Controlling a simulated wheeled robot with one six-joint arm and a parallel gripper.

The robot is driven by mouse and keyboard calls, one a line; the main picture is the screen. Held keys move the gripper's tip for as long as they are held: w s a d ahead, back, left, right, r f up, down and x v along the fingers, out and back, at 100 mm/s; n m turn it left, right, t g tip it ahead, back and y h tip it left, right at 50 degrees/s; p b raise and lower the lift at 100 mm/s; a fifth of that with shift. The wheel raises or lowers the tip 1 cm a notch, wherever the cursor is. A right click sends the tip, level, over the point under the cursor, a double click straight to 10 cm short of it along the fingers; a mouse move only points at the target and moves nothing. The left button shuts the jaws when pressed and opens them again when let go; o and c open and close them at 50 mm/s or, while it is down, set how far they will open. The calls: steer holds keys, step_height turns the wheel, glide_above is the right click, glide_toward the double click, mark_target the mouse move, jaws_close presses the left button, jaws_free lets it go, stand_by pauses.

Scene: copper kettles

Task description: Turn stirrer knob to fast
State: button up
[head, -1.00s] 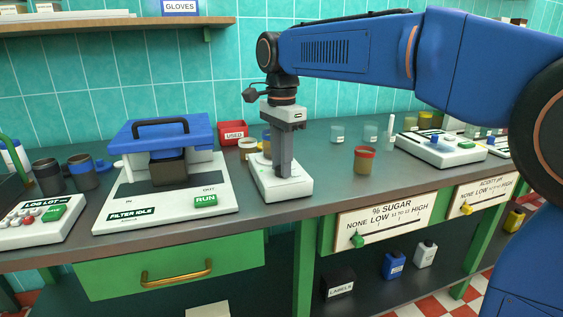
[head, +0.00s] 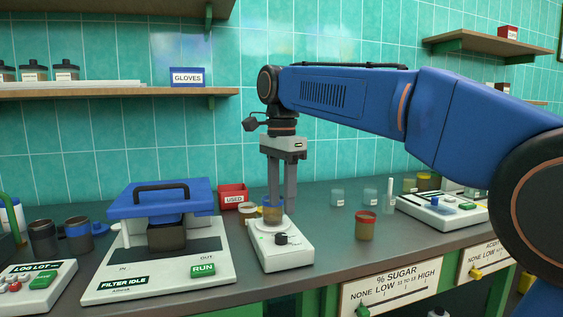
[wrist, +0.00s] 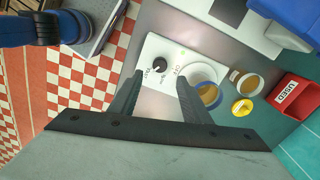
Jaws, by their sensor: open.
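The stirrer (head: 282,258) is a white box on the bench with a round plate and a small black knob (head: 282,239) at its front. The knob also shows in the wrist view (wrist: 161,64), with a pale pointer mark and small labels that are hard to read. A beaker of brown liquid (head: 272,214) stands on the plate. My gripper (head: 281,198) points down, open and empty, above the stirrer. In the wrist view the knob lies between and beyond the fingertips (wrist: 160,82); the beaker is beside the right finger.
The filter machine (head: 160,255) stands close on the left. A red USED bin (head: 232,195) and small cups are behind. Another white device (head: 442,212) is farther right.

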step_height(320, 180, up, 9)
stand_by(0.3)
steer(key=shift+r, duration=0.1)
steer(key=s+d+f+n+t, duration=0.1)
steer(key=s+d+f+n, duration=0.15)
steer(key=d, duration=0.25)
steer(key=s+d+f+n, duration=0.1)
steer(key=s+d+f, duration=0.15)
steer(key=d, duration=0.25)
steer(key=s+d+f+n+t, duration=0.1)
steer(key=s+d+f, duration=0.4)
steer(key=f, duration=0.5)
steer(key=s+d+f+n+t, duration=0.1)
steer(key=s+d+f+n, duration=0.3)
steer(key=s+f, duration=0.5)
steer(key=s+d+f+n+t, duration=0.1)
steer(key=s+d+f+n, duration=0.2)
steer(key=s+d+f, duration=0.4)
step_height(320, 180, down, 5)
steer(key=shift+d+t, duration=0.35)
steer(key=shift+t, duration=0.05)
